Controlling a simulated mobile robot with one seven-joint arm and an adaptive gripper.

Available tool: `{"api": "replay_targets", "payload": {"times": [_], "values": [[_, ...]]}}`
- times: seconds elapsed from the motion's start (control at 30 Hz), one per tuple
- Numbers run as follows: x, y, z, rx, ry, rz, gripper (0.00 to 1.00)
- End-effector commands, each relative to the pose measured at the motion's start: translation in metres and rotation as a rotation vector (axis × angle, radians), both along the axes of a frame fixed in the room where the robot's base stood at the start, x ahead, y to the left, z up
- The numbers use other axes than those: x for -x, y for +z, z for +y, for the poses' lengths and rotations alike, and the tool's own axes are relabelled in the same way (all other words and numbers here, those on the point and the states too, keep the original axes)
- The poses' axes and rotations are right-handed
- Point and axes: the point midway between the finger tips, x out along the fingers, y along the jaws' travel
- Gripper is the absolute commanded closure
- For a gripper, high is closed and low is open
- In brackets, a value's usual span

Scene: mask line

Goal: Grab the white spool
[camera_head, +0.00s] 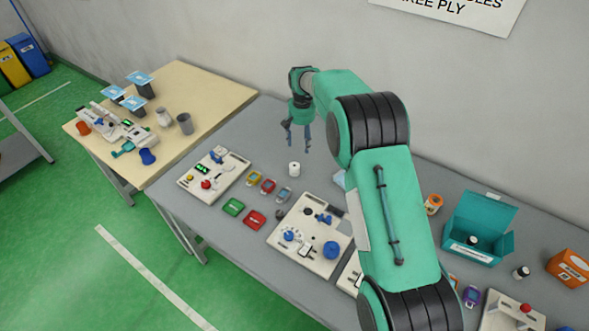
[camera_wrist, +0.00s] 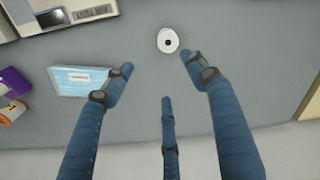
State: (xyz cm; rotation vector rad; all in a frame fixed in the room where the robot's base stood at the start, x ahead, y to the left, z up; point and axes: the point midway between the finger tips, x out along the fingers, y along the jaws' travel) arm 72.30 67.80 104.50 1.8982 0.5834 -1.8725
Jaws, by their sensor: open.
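The white spool (camera_head: 294,169) stands on the grey table, below and close to my gripper in the head view. In the wrist view the white spool (camera_wrist: 168,40) shows from above as a white round with a dark centre hole, near the top middle. My gripper (camera_head: 297,147) hangs above the table with its blue fingers pointing down. In the wrist view my gripper (camera_wrist: 160,80) is open, with fingers left and right and one in the middle. Nothing is between the fingers. The spool lies beyond the fingertips, nearer the right one, and is not held.
A light blue packet (camera_wrist: 82,81) lies left of the spool in the wrist view. White fixture boards (camera_head: 213,175) and (camera_head: 310,235) hold small parts. Small coloured items, including a red one (camera_head: 255,220), lie between them. A teal box (camera_head: 480,228) stands further right. Bare table surrounds the spool.

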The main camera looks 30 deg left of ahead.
Motion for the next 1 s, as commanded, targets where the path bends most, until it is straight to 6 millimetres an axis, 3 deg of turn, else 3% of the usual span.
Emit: {"api": "replay_targets", "payload": {"times": [0.1,0.27,0.73,1.0], "values": [[0.007,-0.018,0.015,0.007,0.012,0.006,0.43],[0.012,-0.03,0.024,0.01,0.019,0.01,0.43],[0.012,-0.035,0.024,0.012,0.02,0.011,0.43],[0.013,-0.064,0.023,0.012,0.019,0.012,0.43]]}}
